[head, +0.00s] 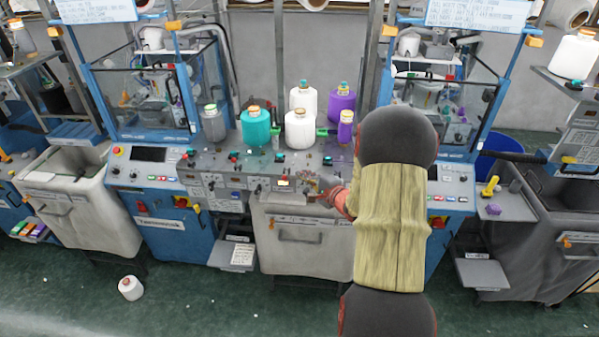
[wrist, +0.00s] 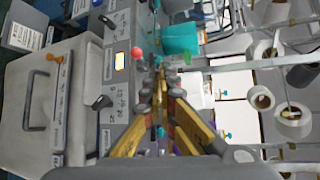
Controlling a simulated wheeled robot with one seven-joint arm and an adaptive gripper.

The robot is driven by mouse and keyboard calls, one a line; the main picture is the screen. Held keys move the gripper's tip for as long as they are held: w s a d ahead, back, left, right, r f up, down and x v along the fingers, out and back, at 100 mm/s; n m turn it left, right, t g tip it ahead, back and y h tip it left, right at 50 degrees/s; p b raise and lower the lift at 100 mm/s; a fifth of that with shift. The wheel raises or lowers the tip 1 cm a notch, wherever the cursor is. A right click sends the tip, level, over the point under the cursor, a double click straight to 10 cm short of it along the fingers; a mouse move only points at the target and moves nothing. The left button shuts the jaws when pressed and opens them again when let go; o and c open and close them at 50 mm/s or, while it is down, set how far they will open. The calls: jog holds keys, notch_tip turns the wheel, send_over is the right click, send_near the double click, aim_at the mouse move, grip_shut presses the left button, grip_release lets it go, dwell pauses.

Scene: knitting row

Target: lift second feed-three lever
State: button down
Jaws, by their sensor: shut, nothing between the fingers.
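The feed panel (head: 240,180) between the two blue knitting machines carries several small levers and labels. In the wrist view, turned on its side, the panel (wrist: 118,75) shows dark-knobbed levers (wrist: 103,102) and a red ball knob (wrist: 137,53). I cannot tell which lever is the second feed-three one; the labels are too small to read. My gripper (wrist: 160,75) is shut and empty, its yellow fingers together beside the panel near the red knob. In the head view my gripper (head: 326,190) is at the panel's right part, partly hidden by my arm.
Yarn cones stand on the ledge above the panel, among them a teal one (head: 255,126) and a white one (head: 300,128). A grey bin (head: 300,240) with a handle is below the panel. A white cone (head: 130,288) lies on the green floor.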

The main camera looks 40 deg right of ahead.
jog(key=shift+f+v, duration=0.2)
jog(key=shift+v, duration=1.1)
jog(key=shift+f+v, duration=0.25)
jog(key=shift+v, duration=1.05)
